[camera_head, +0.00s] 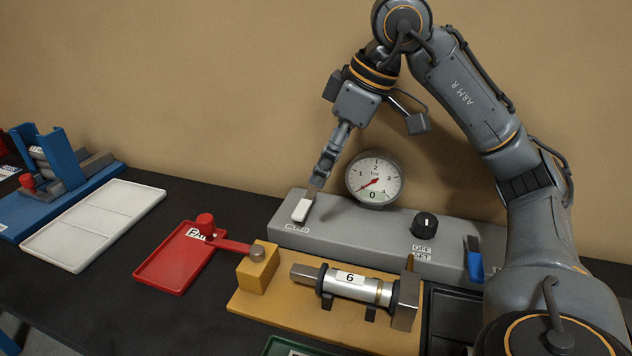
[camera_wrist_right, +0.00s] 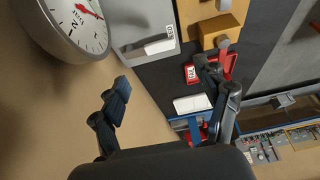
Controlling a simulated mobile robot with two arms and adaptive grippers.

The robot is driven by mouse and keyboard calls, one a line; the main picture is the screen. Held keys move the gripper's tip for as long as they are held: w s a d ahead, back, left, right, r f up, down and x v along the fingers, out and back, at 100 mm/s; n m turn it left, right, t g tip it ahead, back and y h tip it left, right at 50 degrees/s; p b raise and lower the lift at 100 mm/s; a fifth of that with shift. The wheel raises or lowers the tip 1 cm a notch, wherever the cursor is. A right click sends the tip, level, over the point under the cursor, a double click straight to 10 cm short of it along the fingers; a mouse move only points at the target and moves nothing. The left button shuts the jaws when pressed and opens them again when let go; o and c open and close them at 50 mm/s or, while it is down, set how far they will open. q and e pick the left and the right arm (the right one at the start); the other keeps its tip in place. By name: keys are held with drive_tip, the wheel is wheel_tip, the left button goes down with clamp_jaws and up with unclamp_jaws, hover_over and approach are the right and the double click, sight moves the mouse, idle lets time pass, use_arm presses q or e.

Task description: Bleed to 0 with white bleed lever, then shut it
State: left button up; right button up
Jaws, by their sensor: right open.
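The white bleed lever (camera_head: 301,210) stands at the left end of the grey panel, above a label, tilted up. It also shows in the right wrist view (camera_wrist_right: 158,47). The round gauge (camera_head: 374,180) behind the panel has its red needle pointing to the lower left, below the 1 mark, and a large 0 at the bottom of its face. My right gripper (camera_head: 316,183) is just above the lever, its fingertips near the lever's upper end; I cannot tell if they touch. Its fingers are apart and empty in the wrist view (camera_wrist_right: 170,88). My left gripper is not in view.
On the grey panel (camera_head: 350,226) are a black knob (camera_head: 425,225) and a blue lever (camera_head: 475,266). In front, a yellow fixture (camera_head: 257,268) holds a metal cylinder (camera_head: 352,284) labelled 6. A red tray (camera_head: 165,265), white tray (camera_head: 75,257) and blue fixture (camera_head: 60,147) stand left.

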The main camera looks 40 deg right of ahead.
drive_tip(key=shift+v, duration=1.25)
